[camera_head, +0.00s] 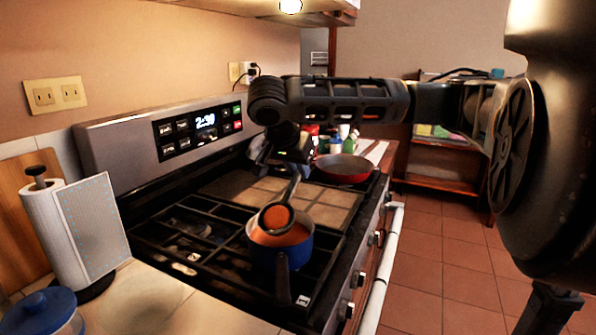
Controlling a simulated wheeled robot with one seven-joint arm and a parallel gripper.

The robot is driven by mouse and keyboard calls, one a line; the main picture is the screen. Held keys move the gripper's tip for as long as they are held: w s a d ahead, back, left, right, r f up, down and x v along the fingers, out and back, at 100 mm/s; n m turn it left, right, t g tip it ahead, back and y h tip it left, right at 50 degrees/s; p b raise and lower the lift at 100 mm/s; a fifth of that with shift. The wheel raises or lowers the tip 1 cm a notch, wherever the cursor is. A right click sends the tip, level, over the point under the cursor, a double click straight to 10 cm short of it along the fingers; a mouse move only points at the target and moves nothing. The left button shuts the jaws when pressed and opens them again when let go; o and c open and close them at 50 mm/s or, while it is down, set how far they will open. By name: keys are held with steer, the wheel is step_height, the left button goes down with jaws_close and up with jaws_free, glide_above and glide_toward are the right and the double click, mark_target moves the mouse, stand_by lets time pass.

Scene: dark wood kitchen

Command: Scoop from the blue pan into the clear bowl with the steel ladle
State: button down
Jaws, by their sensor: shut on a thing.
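The blue pan (268,260) stands on the front part of the stove grates, with orange-red contents inside and a dark handle pointing toward the front. The steel ladle (293,190) has its cup over the pan's opening, and orange-red content shows in the cup. I cannot tell whether the cup touches the contents below. My gripper (291,163) is above the pan, shut on the upper end of the ladle's handle. I cannot make out the clear bowl in this view.
A red pan (343,167) sits farther back on the stove, near several bottles. A paper towel roll (58,225) and a blue-lidded jar (42,314) stand at left. The stove's control panel (198,133) rises behind the grates. Tiled floor is open at right.

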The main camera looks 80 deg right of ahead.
steer(key=shift+d+r+p, duration=0.15)
steer(key=shift+r+p, duration=1)
steer(key=shift+r, duration=0.7)
steer(key=shift+s+d+r+y+p, duration=0.2)
steer(key=shift+d+r+y+p, duration=0.55)
steer(key=shift+p, duration=0.5)
steer(key=shift+d+r+p, duration=0.1)
steer(key=shift+r+p, duration=0.05)
steer(key=shift+p, duration=0.25)
steer(key=shift+s, duration=0.1)
